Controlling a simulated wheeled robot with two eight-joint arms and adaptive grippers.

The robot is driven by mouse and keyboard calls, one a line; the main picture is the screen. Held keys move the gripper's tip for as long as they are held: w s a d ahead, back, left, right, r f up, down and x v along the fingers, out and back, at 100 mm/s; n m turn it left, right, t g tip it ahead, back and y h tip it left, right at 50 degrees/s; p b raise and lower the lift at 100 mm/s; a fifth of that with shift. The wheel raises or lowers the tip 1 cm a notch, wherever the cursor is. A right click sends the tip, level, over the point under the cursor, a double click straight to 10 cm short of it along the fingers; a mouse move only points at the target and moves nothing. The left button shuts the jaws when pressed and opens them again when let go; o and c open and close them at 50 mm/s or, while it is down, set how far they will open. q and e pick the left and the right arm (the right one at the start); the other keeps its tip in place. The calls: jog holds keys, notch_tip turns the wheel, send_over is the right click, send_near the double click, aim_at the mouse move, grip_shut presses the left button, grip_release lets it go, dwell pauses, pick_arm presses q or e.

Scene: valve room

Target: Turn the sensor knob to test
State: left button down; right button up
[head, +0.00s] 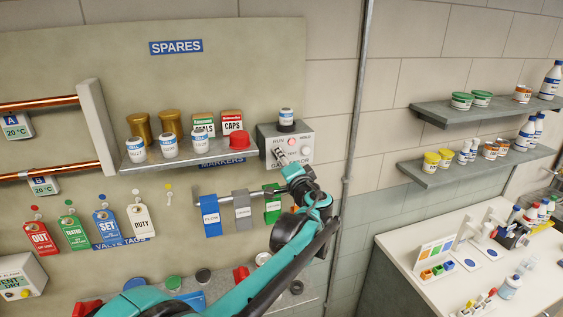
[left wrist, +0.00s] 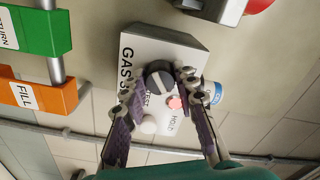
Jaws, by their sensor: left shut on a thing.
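The gas sensor box (head: 300,146) is a grey wall box at the right end of the spares board, with RUN and HOLD labels visible in the head view. In the left wrist view the box (left wrist: 185,48) shows its dark round knob (left wrist: 159,82) with a pale line across it. TEST is partly readable beside the knob. My left gripper (head: 279,154) is at the knob, its fingers on both sides and closed on it; the fingers also show in the left wrist view (left wrist: 161,77). I cannot tell which label the line points to. My right gripper is not in view.
A pink-red button (left wrist: 174,102) and a white round part (left wrist: 149,124) sit close to the knob. A white jar (head: 286,118) stands on the box. A shelf (head: 165,157) with jars is to the left; hanging coloured markers (head: 242,210) are below.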

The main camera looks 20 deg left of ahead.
pick_arm(q)
jog(key=shift+m+b, duration=0.65)
jog(key=shift+m, duration=2.95)
jog(key=c, duration=1.2)
grip_release()
jog(key=v, duration=1.2)
jog(key=shift+d, duration=0.1)
